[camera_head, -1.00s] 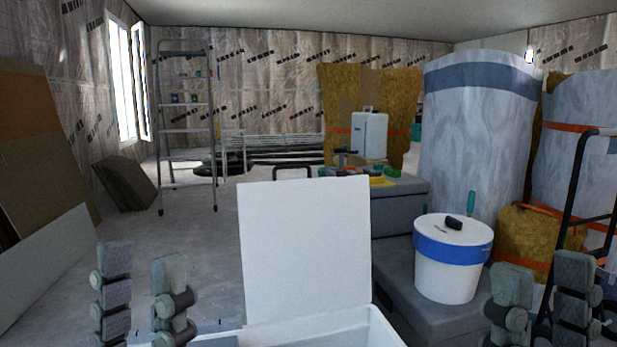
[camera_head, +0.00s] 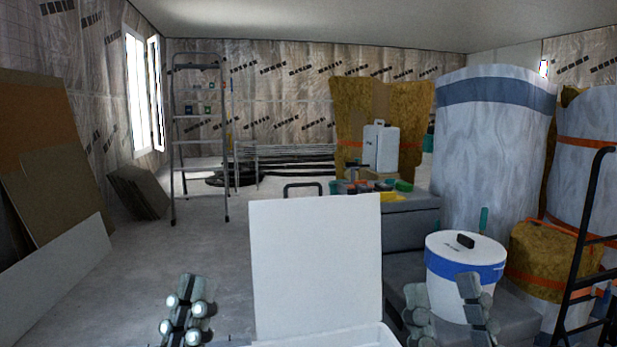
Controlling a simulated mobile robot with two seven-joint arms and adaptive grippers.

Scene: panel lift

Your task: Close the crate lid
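The white crate lid (camera_head: 316,265) stands open and nearly upright at the bottom middle. Only a strip of the white crate's rim (camera_head: 368,336) shows below it; the rest is cut off by the picture's lower edge. My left gripper (camera_head: 188,308) is left of the lid and apart from it. Its fingers overlap in this view, so the gap between them cannot be judged. My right gripper (camera_head: 446,305) is right of the lid, in front of the white bucket. Its fingers are spread with nothing between them.
A white bucket with a blue band (camera_head: 466,262) stands on a grey box at the right. A grey toolbox (camera_head: 410,222) stands behind the lid. A ladder (camera_head: 200,135) and leaning boards (camera_head: 50,190) are further left. The floor left of the lid is clear.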

